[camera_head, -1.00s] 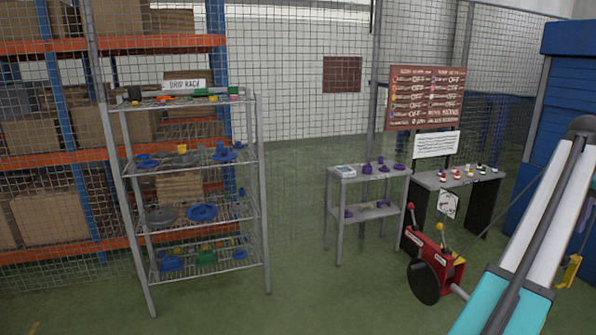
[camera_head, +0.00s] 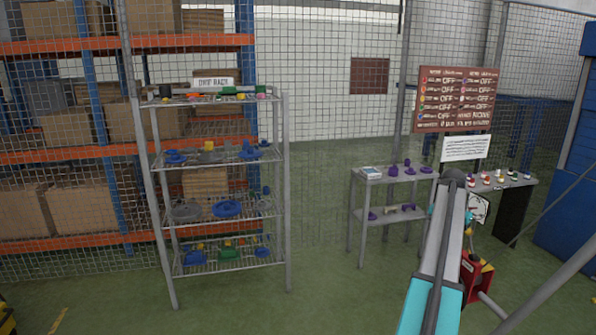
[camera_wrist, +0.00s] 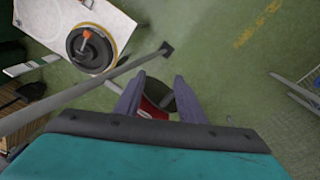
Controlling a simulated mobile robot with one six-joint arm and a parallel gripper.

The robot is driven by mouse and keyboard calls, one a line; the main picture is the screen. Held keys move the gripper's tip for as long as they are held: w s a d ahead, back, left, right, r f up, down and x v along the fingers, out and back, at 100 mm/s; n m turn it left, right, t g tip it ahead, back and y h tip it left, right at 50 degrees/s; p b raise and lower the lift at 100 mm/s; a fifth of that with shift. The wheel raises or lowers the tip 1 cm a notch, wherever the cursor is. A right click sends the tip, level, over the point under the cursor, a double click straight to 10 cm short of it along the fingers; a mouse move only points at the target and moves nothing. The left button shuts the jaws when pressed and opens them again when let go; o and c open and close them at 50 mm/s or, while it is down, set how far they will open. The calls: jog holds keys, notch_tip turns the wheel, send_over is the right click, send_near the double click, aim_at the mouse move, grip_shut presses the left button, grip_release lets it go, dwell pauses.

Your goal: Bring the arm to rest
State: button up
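My arm (camera_head: 440,255), teal and light grey, rises from the bottom of the head view with its bend in front of the bench at right. My gripper (camera_wrist: 158,88) is in the wrist view, with two grey-purple fingers apart. A red thing with a white label and a dark round part (camera_wrist: 155,98) shows between and beyond the fingers. It looks like the red machine (camera_head: 475,272) standing on the floor, partly hidden behind my arm in the head view. I see no object clearly held.
A wire rack (camera_head: 167,215) labelled "DRIP RACK" holds several coloured parts. A small grey table (camera_head: 352,215) holds purple parts. A bench (camera_head: 515,184) stands under a brown status board (camera_head: 457,99). In the wrist view, a grey pole (camera_wrist: 85,92) crosses near a black disc (camera_wrist: 91,50).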

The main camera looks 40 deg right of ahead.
jog(key=w+a+f+n+g+y, duration=0.1)
jog(key=w+a+f+n, duration=0.3)
jog(key=w+a+f, duration=1.55)
jog(key=w+a+f+n+g+b, duration=0.1)
jog(key=a+f+n, duration=0.1)
jog(key=a+f, duration=0.8)
jog(key=w+a+f+n+g+b, duration=0.15)
jog(key=a+f, duration=0.55)
jog(key=a, duration=0.8)
jog(key=s+a+f+n+g, duration=0.1)
jog(key=s+a+f+n, duration=0.2)
jog(key=a, duration=0.5)
jog(key=s+a+f, duration=0.4)
jog(key=a+f, duration=0.2)
jog(key=a, duration=0.1)
jog(key=s+a+f+n+g, duration=0.1)
jog(key=s+a+f+n, duration=0.2)
jog(key=a, duration=0.5)
jog(key=s+a+f+n, duration=0.2)
jog(key=s+a, duration=0.3)
jog(key=s, duration=0.3)
jog(key=s+a+f+n, duration=0.2)
jog(key=s+a, duration=0.3)
jog(key=s, duration=0.4)
jog(key=shift+f+h+b, duration=0.3)
jog(key=shift+f, duration=0.45)
